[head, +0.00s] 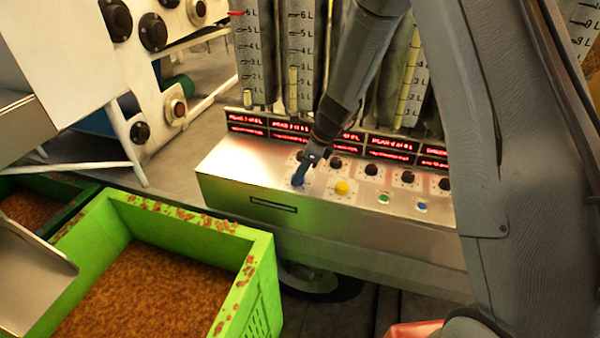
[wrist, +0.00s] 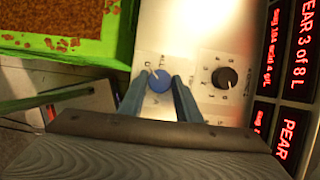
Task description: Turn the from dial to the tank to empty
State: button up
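A blue dial (wrist: 159,81) with a pale pointer mark stands on a white marked plate at the left end of the control panel (head: 238,172). In the wrist view its mark points up and left; the lettering around it is too small to read. My gripper (wrist: 159,77) reaches down over this dial, its two fingers apart, one on each side of it. I cannot tell whether they touch it. In the head view my gripper (head: 299,180) largely hides the dial. Black dials (head: 371,169) follow to the right, one also showing in the wrist view (wrist: 224,77).
A yellow button (head: 342,187), a green button (head: 384,198) and a blue button (head: 421,206) sit on the panel's front part. Red displays (head: 248,122) and scaled tanks (head: 299,60) stand behind. A green crate (head: 190,237) of brown pulp stands at front left.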

jog(key=shift+n, duration=0.4)
jog(key=n+g, duration=0.1)
jog(key=n, duration=0.1)
jog(key=n+b, duration=0.1)
jog(key=shift+w+n+g, duration=0.2)
jog(key=shift+n+g, duration=0.2)
jog(key=n+b, duration=0.1)
jog(key=n, duration=0.1)
jog(key=n+g+b, duration=0.1)
jog(key=n, duration=0.1)
jog(key=shift+w+f+g, duration=0.1)
jog(key=shift+w+g, duration=0.1)
jog(key=shift+g, duration=0.1)
jog(key=n+g+h+b, duration=0.1)
jog(key=n+b, duration=0.1)
jog(key=n, duration=0.3)
jog(key=shift+a, duration=0.1)
jog(key=shift+w+a+n+g+h+b, duration=0.1)
jog(key=shift+n+g+h+b, duration=0.3)
jog(key=shift+n, duration=0.6)
jog(key=shift+a+n+g+h+b, duration=0.15)
jog(key=shift+n+h+b, duration=0.35)
jog(key=shift+n, duration=0.5)
jog(key=shift+d, duration=0.1)
jog(key=shift+g, duration=0.25)
jog(key=o, duration=1)
